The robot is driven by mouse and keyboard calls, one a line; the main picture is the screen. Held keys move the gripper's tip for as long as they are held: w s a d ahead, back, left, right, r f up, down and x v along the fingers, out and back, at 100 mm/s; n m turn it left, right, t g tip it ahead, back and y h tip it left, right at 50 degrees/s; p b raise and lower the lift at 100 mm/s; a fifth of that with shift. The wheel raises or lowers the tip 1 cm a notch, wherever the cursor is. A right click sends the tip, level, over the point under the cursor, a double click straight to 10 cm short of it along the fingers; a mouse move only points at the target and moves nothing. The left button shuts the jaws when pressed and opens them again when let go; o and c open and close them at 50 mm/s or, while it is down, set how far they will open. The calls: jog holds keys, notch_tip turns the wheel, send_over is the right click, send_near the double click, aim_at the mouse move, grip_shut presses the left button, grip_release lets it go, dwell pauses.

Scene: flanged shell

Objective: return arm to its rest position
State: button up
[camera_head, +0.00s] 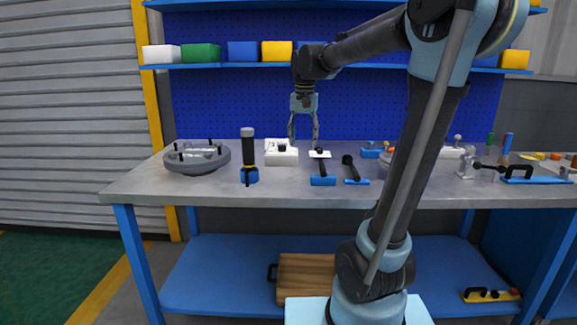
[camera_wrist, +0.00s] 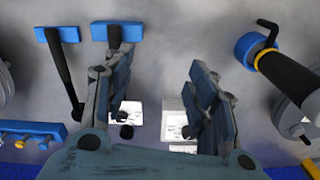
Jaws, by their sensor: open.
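My gripper (camera_head: 303,141) hangs over the workbench (camera_head: 236,197), pointing down, with its fingers apart and nothing between them. In the head view its fingertips are in front of or above a white block (camera_head: 281,158); the exact height is hard to tell. In the wrist view my gripper (camera_wrist: 158,85) is open, with bare grey benchtop and parts of white pieces (camera_wrist: 178,125) showing between and behind the fingers. My arm reaches from the right and bends down to the gripper. A grey round flanged shell (camera_head: 197,160) with several dark upright pins sits at the bench's left.
A black-and-blue cylindrical tool (camera_head: 248,158) stands left of the gripper. Two hammer-like tools with blue ends (camera_head: 323,181) lie right of it. Clamps (camera_head: 520,173) and small parts fill the right side. A blue shelf (camera_head: 225,66) with coloured bins is above. The bench's front strip is clear.

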jog(key=s+d+f+n, duration=0.1)
jog(key=s+d+f, duration=0.6)
jog(key=s+f, duration=0.4)
jog(key=s+d+f+n+t, duration=0.1)
jog(key=s+d+f, duration=0.6)
jog(key=s+f, duration=0.5)
jog(key=shift+s+n+t, duration=0.3)
jog(key=shift+s, duration=0.6)
jog(key=shift+f, duration=0.1)
jog(key=shift+w+f, duration=0.2)
jog(key=shift+w, duration=0.25)
